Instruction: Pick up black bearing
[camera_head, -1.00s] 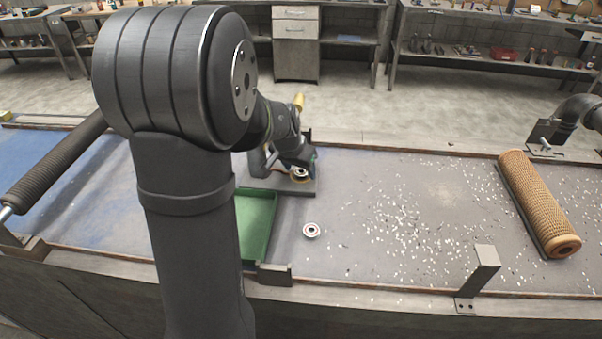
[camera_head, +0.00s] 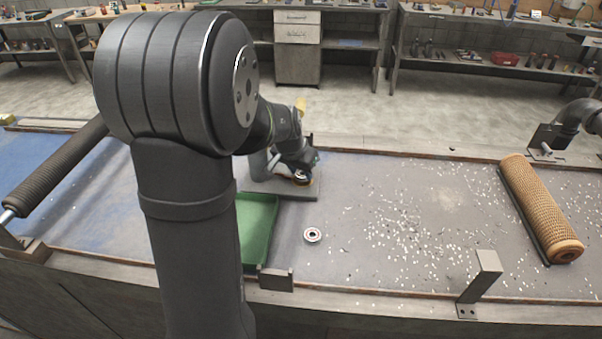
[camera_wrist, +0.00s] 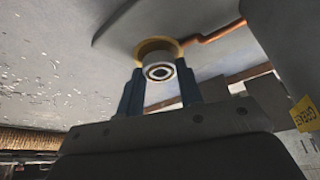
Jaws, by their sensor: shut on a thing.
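My gripper (camera_wrist: 160,82) has its two blue fingers on either side of a small bearing (camera_wrist: 158,72) and is shut on it. The bearing has a pale rim and a dark ring around a light centre. It is right by a yellow ring-shaped seat (camera_wrist: 154,46) on a grey fixture; I cannot tell whether it still touches the seat. In the head view, my gripper (camera_head: 300,165) is low over the grey fixture plate (camera_head: 275,190), with the bearing (camera_head: 301,178) small under it. A second, silver bearing with a reddish ring (camera_head: 313,235) lies flat on the table.
A green tray (camera_head: 258,225) stands beside the fixture, partly behind my arm. A brown mesh tube (camera_head: 540,205) lies at the right. White chips scatter over the table (camera_head: 350,180) between. A metal bracket (camera_head: 484,275) stands at the front edge. A dark roller (camera_head: 60,165) is at the left.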

